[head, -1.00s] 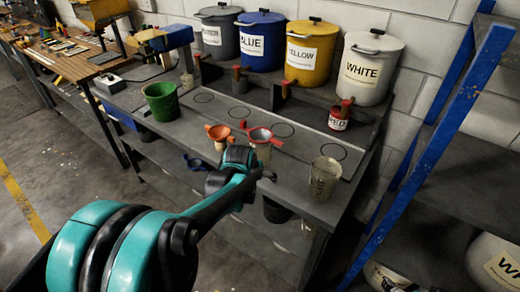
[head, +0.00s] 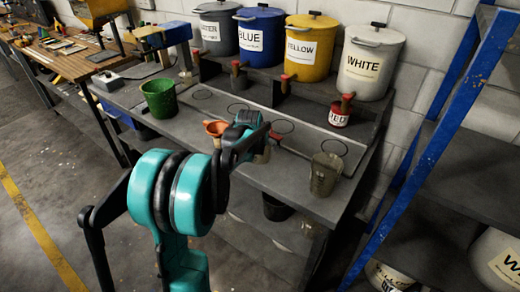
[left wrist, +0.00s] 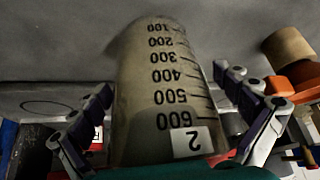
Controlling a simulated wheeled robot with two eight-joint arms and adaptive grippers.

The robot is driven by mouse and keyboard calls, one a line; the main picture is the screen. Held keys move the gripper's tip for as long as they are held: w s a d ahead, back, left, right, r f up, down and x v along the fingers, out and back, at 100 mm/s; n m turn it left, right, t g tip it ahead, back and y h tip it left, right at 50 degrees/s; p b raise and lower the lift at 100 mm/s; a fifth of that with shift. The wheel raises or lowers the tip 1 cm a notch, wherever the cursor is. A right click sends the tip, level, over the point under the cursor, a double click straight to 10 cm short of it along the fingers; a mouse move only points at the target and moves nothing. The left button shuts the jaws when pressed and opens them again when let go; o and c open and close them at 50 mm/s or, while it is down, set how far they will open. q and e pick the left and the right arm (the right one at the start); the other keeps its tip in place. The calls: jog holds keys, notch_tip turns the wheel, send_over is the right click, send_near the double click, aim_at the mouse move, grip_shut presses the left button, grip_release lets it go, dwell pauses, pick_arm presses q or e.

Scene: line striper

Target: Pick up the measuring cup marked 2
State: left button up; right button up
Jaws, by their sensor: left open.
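The measuring cup marked 2 (left wrist: 155,75) fills the middle of the left wrist view, upside down in the picture, with black scale numbers and a white label with a 2. In the head view its lower part (head: 262,156) shows on the bench, mostly hidden by my gripper. My left gripper (left wrist: 163,86) is open, with one finger on each side of the cup. It also shows in the head view (head: 258,138). My right gripper is not in view.
A green bucket (head: 159,98) and a red can (head: 339,116) stand on the bench. Labelled paint drums line the back. A blue rack (head: 447,125) rises right.

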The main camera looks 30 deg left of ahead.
pick_arm(q)
jog(key=shift+w+f, duration=0.1)
jog(key=shift+f, duration=0.35)
jog(key=shift+r, duration=0.1)
jog(key=c, duration=1.2)
